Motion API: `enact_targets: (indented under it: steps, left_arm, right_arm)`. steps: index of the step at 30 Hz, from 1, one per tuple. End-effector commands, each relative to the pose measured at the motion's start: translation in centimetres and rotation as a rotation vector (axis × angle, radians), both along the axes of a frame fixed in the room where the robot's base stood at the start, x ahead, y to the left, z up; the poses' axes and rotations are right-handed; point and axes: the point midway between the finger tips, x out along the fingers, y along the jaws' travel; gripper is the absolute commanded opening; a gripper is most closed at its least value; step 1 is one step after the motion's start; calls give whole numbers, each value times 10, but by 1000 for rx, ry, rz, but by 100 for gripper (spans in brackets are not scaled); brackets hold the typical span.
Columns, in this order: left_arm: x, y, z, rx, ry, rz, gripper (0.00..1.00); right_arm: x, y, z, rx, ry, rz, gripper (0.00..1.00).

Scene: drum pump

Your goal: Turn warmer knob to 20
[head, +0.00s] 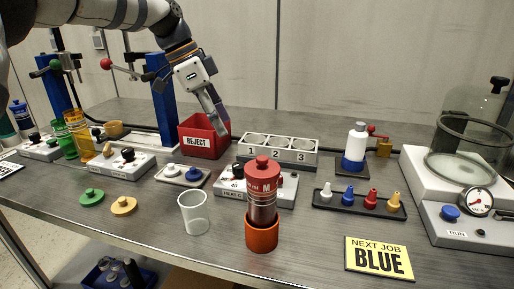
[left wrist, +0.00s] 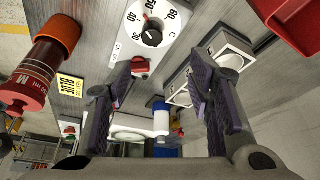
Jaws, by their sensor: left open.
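A white control box (head: 257,190) with a black dial knob (head: 238,171) stands near the table's middle, partly hidden behind a red-topped cylinder. In the left wrist view the black knob (left wrist: 152,37) sits on a white numbered dial plate, with a red part (left wrist: 140,67) near it. The digits appear rotated, and I cannot read the knob's setting with certainty. My left gripper (head: 218,122) points down beside the red reject bin, above and behind the box. Its spread fingers (left wrist: 161,68) are empty, and the knob lies beyond them, untouched. My right gripper is not in view.
The red REJECT bin (head: 205,140) and the numbered three-hole rack (head: 278,149) stand behind the box. The red-topped cylinder (head: 262,185) stands in front in an orange cup, beside a clear cup (head: 194,212). Another knob box (head: 122,164) is to the left.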

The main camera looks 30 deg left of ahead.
Motion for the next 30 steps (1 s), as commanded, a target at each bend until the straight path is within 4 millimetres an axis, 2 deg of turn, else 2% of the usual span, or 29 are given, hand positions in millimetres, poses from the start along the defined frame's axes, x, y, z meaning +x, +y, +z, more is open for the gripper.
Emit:
enact_targets:
  steps: [4, 9, 15, 20, 27, 28, 30]
  left_arm:
    - [3, -5, -17, -1, 3, -2, 47]
    - [14, -18, -60, 0, 6, -2, 47]
    - [24, -31, -98, 0, 3, -1, 47]
    - [27, -35, -110, 0, 0, 0, 47]
    - [28, -35, -110, -1, -2, -1, 47]
    - [28, -35, -110, -1, -2, -1, 43]
    - [28, -35, -110, -1, -2, -1, 27]
  right_arm:
    - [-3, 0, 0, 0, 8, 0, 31]
    - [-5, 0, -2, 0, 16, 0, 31]
    - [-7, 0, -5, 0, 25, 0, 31]
    - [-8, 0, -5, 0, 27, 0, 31]
    - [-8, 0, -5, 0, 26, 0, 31]
    - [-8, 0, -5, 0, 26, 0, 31]
    - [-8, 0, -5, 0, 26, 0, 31]
